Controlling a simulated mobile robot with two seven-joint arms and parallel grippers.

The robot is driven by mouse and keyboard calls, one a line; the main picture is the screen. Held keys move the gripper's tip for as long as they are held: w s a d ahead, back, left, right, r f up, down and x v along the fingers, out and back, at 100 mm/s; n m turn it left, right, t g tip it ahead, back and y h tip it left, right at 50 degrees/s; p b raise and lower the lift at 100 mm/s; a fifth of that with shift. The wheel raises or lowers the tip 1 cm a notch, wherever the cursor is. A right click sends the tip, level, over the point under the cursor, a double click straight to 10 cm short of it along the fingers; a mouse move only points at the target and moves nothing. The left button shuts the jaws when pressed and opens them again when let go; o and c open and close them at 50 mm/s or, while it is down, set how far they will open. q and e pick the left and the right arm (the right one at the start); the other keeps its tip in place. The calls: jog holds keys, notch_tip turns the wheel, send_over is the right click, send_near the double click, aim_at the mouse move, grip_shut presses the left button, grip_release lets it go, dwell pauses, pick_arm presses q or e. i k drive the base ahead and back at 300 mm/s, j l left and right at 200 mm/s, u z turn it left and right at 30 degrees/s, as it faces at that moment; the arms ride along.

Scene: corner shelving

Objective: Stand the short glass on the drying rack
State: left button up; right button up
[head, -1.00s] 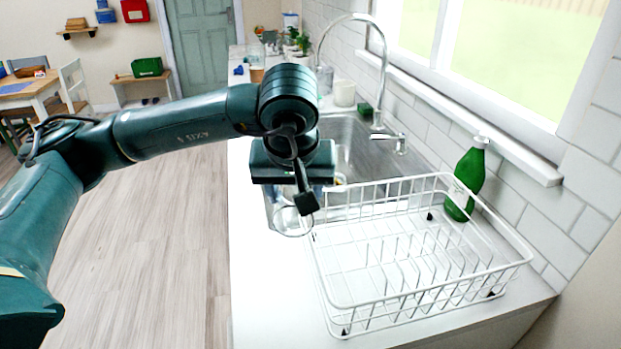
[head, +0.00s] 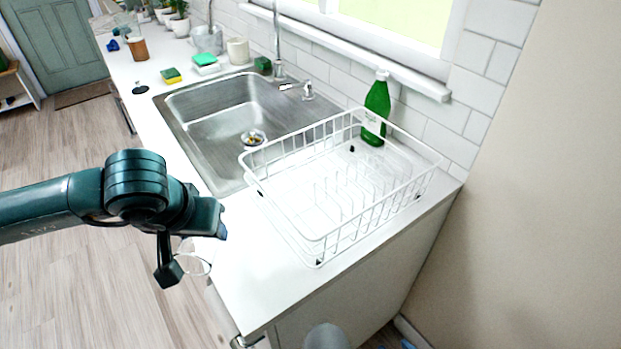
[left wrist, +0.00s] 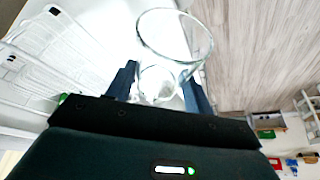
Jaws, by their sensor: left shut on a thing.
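The short glass (left wrist: 176,38) is clear and shows in the left wrist view between my left gripper's two dark fingers (left wrist: 161,82). In the head view my left gripper (head: 212,222) is left of the drying rack, near the counter's front edge. The glass shows there only as a thin pale outline (head: 196,264), partly hidden by the wrist. The white wire drying rack (head: 320,241) stands on the counter at the right, apart from the gripper, with upright prongs inside and no dishes in it. My right gripper is not in view.
The steel sink (head: 225,110) lies behind the rack. A green bottle (head: 376,105) stands by the wall behind the rack. A tall tap (head: 277,45), sponges (head: 172,76) and a white cup (head: 238,50) are farther back. The counter in front of the rack (head: 262,285) is bare.

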aim_at(277, 188)
jog(key=k+j+z, duration=0.1)
jog(key=j, duration=0.2)
jog(key=k+j+z, duration=0.15)
jog(key=j, duration=0.15)
jog(key=j+z, duration=0.1)
jog(key=j, duration=0.15)
jog(key=k+j+z, duration=0.1)
jog(key=j+z, duration=0.15)
jog(key=j, duration=0.2)
jog(key=k+j+z, duration=0.15)
jog(key=j+z, duration=0.65)
jog(key=j, duration=0.5)
jog(key=i+j+z, duration=0.25)
jog(key=j, duration=0.2)
jog(key=i+l, duration=0.15)
jog(key=l, duration=0.2)
